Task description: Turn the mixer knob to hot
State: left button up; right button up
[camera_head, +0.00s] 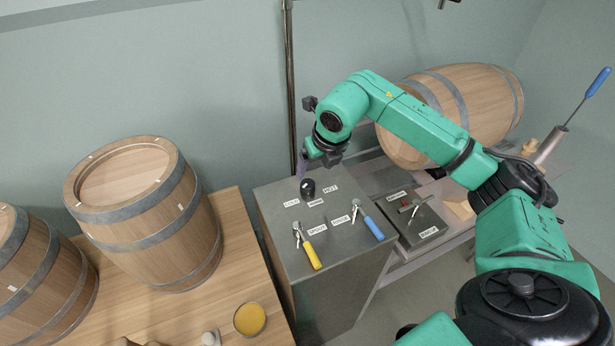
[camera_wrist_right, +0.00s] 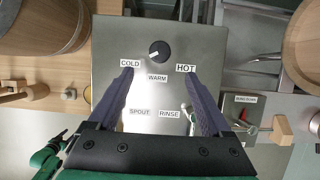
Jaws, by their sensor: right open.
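The black mixer knob (camera_head: 307,188) stands on top of the steel cabinet (camera_head: 330,262). In the right wrist view the knob (camera_wrist_right: 159,52) is round, with a white pointer mark toward the lower left, on the COLD side. The labels COLD (camera_wrist_right: 130,63), WARM (camera_wrist_right: 157,78) and HOT (camera_wrist_right: 186,68) lie around it. My right gripper (camera_head: 304,166) is just above and behind the knob in the head view. In the right wrist view its two fingers (camera_wrist_right: 159,74) are apart and empty, with the knob beyond the gap between their tips. My left gripper does not show.
A yellow-handled lever (camera_head: 312,256) and a blue-handled lever (camera_head: 373,228) stand near the knob, by SPOUT and RINSE labels. A vertical pipe (camera_head: 290,90) rises behind the cabinet. Barrels (camera_head: 145,215) stand left; another barrel (camera_head: 480,105) lies at the back right.

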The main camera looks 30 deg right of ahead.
aim_at(308, 183)
jog(key=p+x, duration=0.1)
jog(key=x, duration=0.3)
jog(key=shift+w+f, duration=0.2)
jog(key=shift+f, duration=0.15)
jog(key=p+x, duration=0.1)
jog(key=x, duration=0.4)
jog(key=shift+w+f, duration=0.15)
jog(key=shift+f, duration=0.05)
jog(key=c, duration=0.3)
grip_shut()
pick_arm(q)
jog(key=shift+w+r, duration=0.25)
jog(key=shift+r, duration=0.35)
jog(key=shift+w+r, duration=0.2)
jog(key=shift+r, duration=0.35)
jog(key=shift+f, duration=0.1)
